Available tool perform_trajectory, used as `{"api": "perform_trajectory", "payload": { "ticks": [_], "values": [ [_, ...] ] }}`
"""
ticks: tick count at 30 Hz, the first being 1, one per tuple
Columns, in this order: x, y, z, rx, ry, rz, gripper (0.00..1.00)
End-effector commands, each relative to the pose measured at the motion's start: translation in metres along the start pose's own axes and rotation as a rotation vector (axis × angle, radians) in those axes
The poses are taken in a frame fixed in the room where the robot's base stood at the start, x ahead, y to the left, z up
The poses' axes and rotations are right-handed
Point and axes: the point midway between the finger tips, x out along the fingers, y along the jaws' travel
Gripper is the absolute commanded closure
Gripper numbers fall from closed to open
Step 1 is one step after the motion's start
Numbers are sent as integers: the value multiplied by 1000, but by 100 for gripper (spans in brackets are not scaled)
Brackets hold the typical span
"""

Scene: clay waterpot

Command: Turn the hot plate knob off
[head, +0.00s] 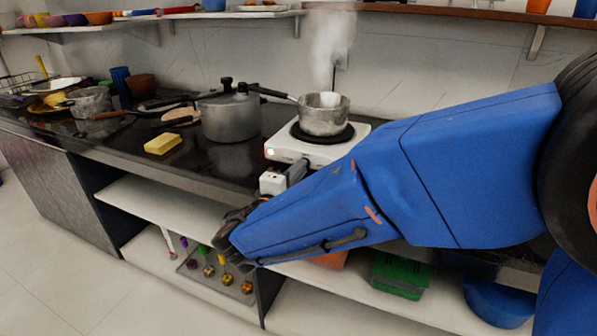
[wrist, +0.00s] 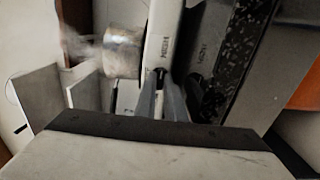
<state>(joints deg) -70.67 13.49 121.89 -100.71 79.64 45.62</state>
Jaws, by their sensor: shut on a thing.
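The white hot plate (head: 288,147) stands on the dark counter with a steaming metal pot (head: 324,117) on its burner. A small orange-red light shows at its front left corner. In the wrist view its white front (wrist: 165,28) and the pot (wrist: 122,55) are seen close up. The small dark knob (wrist: 160,74) is on that front, between my fingertips. My gripper (wrist: 161,85) is shut on the knob. In the head view my gripper (head: 297,172) is at the hot plate's front, and the knob is hidden. I cannot tell the knob's turn position.
A yellow sponge (head: 163,144) lies farther left on the counter. Below, the open shelf (head: 185,208) holds a green box (head: 401,274) and other items. Steam rises toward the upper shelf.

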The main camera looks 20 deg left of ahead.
Motion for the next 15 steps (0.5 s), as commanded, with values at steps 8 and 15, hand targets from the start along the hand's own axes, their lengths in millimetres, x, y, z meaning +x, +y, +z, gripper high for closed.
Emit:
{"api": "perform_trajectory", "payload": {
  "ticks": [8, 15],
  "values": [
    [0, -1, 0, -119, 0, -1, 100],
    [0, -1, 0, -323, 0, -1, 100]
  ]
}}
